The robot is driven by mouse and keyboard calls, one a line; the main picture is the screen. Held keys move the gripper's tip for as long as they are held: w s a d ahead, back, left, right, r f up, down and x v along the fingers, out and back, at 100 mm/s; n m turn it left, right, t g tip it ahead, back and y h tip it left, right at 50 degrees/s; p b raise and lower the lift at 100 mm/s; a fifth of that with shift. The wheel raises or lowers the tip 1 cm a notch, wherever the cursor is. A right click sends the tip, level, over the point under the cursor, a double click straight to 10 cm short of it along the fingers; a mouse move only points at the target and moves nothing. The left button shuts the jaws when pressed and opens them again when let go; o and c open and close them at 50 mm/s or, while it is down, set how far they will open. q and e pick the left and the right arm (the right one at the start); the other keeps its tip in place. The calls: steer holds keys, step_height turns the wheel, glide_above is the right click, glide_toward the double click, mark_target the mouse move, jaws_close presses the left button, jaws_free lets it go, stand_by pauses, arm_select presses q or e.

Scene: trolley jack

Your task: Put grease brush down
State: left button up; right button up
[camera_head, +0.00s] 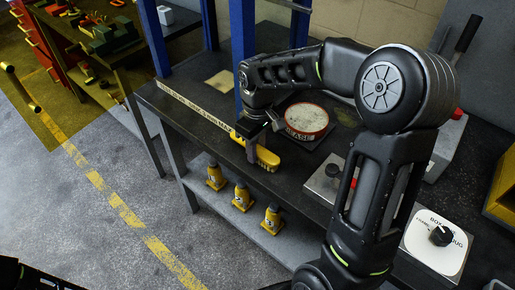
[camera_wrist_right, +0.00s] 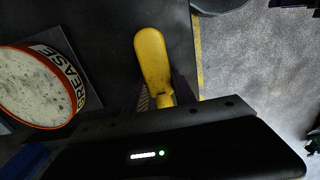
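The grease brush (camera_head: 266,159) is yellow, with pale bristles, and is at the front edge of the dark workbench (camera_head: 205,134). Its rounded yellow handle (camera_wrist_right: 152,58) points away from my wrist in the right wrist view. My right gripper (camera_head: 262,138) is down at the brush. Its fingers (camera_wrist_right: 164,94) stand apart on either side of the narrow part of the brush, with a gap showing, so it looks open. Whether the brush rests fully on the bench is hard to tell. My left gripper is not in view.
An open red-rimmed grease tin (camera_head: 306,118) stands just behind the brush and also shows in the right wrist view (camera_wrist_right: 38,85). A labelled strip (camera_head: 192,110) lies left of it. Several yellow bottle jacks (camera_head: 242,196) stand on the lower shelf. Blue posts (camera_head: 243,50) rise behind.

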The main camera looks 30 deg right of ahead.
mark_target(258, 149)
steer(key=o, duration=0.4)
steer(key=shift+c, duration=0.2)
step_height(258, 149, up, 12)
steer(key=shift+r, duration=0.2)
stand_by(0.9)
